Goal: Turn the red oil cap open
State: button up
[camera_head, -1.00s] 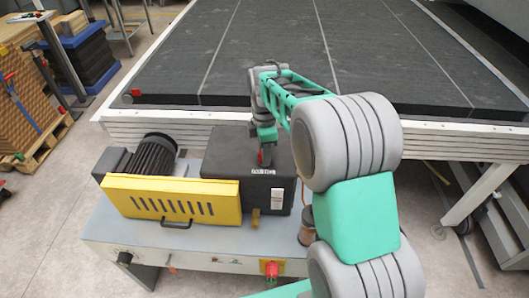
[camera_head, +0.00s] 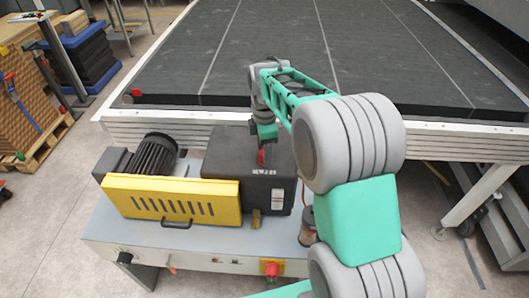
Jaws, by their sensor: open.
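The red oil cap (camera_head: 261,157) shows as a small red patch on top of the black pump housing (camera_head: 225,158). My gripper (camera_head: 264,150) points down over the housing, right at the cap, and is open. The wrist and fingers partly hide the cap. I cannot tell whether the fingers stand around the cap or touch it. The view is too small to show how far the cap is turned.
A yellow guard (camera_head: 150,198) and dark motor (camera_head: 154,154) stand left of the housing on the grey bench (camera_head: 130,235). A red knob (camera_head: 271,269) is on its front. The large dark slab table (camera_head: 250,50) lies behind.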

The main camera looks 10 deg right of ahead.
notch_tip(320, 180, up, 7)
jog(key=shift+b, duration=0.35)
